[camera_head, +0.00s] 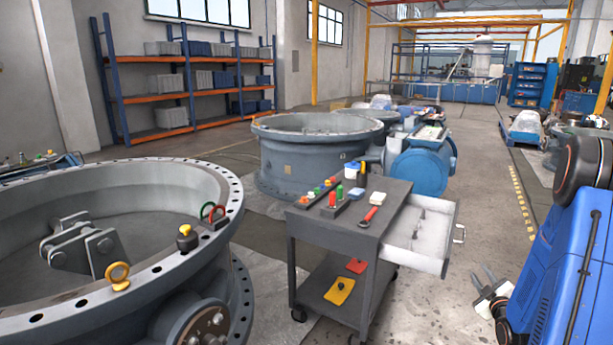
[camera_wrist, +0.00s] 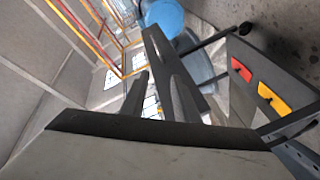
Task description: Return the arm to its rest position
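My gripper (camera_head: 481,272) is at the lower right of the head view, beside my blue arm. It is to the right of the cart and its pulled-out drawer, apart from both. Its two fingers are spread, with nothing between them. In the wrist view the gripper (camera_wrist: 161,77) shows two dark fingers with a gap between them. My arm is folded at the right edge of the head view, and part of it is cut off by the frame.
A grey cart (camera_head: 345,225) holds tools, with an open drawer (camera_head: 420,235) on its right. A large valve ring (camera_head: 130,170) is at the left, another ring (camera_head: 300,160) behind the cart. Shelves (camera_head: 190,85) stand at the back left. Floor (camera_head: 480,190) right of the cart is clear.

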